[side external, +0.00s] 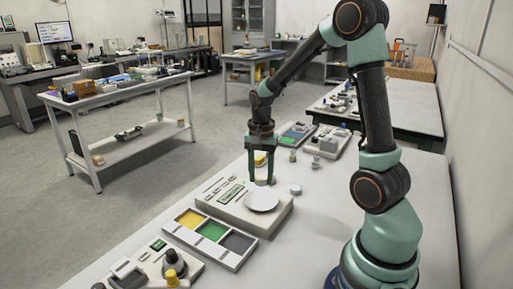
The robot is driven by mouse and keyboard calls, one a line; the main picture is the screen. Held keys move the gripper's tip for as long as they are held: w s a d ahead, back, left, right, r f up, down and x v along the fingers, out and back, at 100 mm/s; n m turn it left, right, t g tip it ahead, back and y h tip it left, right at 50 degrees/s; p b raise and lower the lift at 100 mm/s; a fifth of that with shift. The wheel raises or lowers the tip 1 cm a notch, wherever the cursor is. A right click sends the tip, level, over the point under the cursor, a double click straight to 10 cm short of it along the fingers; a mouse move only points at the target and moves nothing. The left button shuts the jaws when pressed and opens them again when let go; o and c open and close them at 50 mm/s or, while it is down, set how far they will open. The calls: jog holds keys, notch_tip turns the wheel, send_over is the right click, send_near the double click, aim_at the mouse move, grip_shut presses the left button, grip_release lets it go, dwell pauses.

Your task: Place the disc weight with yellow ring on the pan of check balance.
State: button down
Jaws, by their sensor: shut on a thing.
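My gripper (262,181) points straight down over the back edge of a balance's round white pan (262,200). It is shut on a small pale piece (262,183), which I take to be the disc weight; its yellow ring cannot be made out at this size. The piece is just above or at the pan's far edge; I cannot tell whether it touches. The pan sits on a cream balance body (235,207) with a green display, which I take to be the check balance.
A tray (210,238) with yellow, green and grey sections lies in front of the balance. A pale disc (295,189) stands right of it. Another instrument (150,268) with dark and yellow knobs is at front left. Small weights (315,162) and instruments stand behind. The table's right side is clear.

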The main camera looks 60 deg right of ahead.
aim_at(261, 200)
jog(key=shift+f, duration=2.7)
jog(key=shift+f, duration=0.15)
jog(key=shift+c, duration=1.8)
grip_release()
notch_tip(261, 200, up, 12)
jog(key=shift+r, duration=0.15)
jog(key=s+a+r+n+t, duration=0.2)
jog(key=a+r+n, duration=0.1)
jog(key=a+n, duration=0.4)
jog(key=s+a+r+n+t, duration=0.3)
jog(key=a+n, duration=0.4)
jog(key=shift+s+a+r+n+t, duration=0.15)
jog(key=shift+a+r+n+t, duration=0.15)
jog(key=shift+r, duration=0.05)
